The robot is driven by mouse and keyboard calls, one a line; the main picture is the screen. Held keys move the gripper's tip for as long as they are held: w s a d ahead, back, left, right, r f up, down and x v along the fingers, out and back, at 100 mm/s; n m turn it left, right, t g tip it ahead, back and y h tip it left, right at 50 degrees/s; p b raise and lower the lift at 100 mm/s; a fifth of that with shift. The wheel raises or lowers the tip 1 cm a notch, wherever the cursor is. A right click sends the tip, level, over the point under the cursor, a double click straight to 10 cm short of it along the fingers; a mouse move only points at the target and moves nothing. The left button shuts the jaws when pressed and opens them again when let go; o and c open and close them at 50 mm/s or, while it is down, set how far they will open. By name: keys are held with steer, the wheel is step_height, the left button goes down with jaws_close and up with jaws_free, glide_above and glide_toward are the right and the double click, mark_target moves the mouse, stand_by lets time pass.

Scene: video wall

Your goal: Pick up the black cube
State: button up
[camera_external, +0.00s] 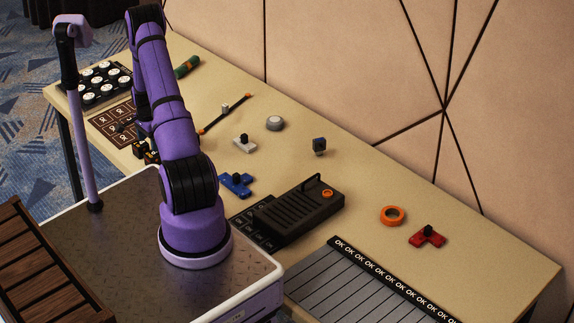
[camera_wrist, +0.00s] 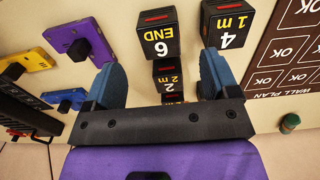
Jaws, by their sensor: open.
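Several black cubes with white print and a red mark show in the wrist view. Which cube the task means is unclear.
A brown "WALL PLAN" board (camera_wrist: 290,60) lies right of the cubes. Purple (camera_wrist: 80,38) and yellow (camera_wrist: 36,60) knobbed pieces lie left. A tray with white discs (camera_external: 127,72) and a black device (camera_external: 325,205) share the table.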

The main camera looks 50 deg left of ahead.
mark_target(153, 158)
steer(key=shift+w+f, duration=0.15)
steer(key=shift+f, duration=4)
steer(key=c, duration=1)
